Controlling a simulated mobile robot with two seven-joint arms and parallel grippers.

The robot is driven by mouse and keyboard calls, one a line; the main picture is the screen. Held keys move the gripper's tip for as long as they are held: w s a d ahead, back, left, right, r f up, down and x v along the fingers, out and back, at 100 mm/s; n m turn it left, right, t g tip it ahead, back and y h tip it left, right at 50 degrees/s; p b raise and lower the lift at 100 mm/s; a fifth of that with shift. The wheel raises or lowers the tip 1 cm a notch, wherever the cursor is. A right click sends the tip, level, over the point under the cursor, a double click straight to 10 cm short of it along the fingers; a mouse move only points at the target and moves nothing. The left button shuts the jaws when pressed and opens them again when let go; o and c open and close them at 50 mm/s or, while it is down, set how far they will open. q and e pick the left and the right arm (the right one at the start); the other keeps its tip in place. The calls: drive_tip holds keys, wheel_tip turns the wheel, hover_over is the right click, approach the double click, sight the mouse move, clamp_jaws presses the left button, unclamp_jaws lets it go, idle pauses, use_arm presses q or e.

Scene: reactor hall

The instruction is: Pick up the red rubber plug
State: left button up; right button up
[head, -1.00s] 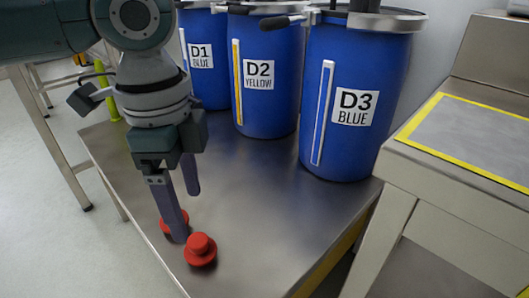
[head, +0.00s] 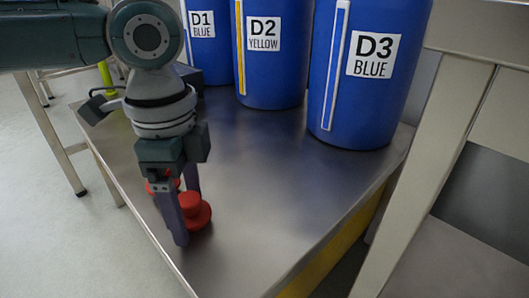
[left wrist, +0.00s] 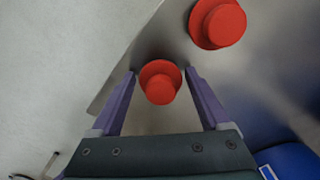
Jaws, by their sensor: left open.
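Two red plugs, each a round knob on a wider flange, stand on the metal table near its left edge. In the head view one plug (head: 197,212) is just right of my left gripper's front finger. The other plug (head: 157,186) is farther left and partly hidden by the fingers. My left gripper (head: 185,220) points down, open and empty. In the left wrist view the smaller-looking plug (left wrist: 160,83) appears between the two open fingertips (left wrist: 160,72), with no clear contact. The larger-looking plug (left wrist: 218,24) is outside them, at upper right. My right gripper is not in view.
Blue drums labelled D1 (head: 204,45), D2 (head: 270,60) and D3 (head: 365,85) stand along the back of the steel table (head: 270,190). A metal bench (head: 420,150) stands at the right. The table's middle is clear. Floor lies beyond the left edge.

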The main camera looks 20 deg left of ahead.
sight(185, 198)
use_arm(q)
drive_tip(key=shift+f, duration=0.1)
drive_tip(key=shift+c, duration=0.2)
drive_tip(key=c, duration=1.1)
drive_tip(key=shift+o, duration=0.2)
wheel_tip(185, 198, up, 20)
drive_tip(key=p, duration=1.2)
drive_tip(key=shift+p, duration=0.4)
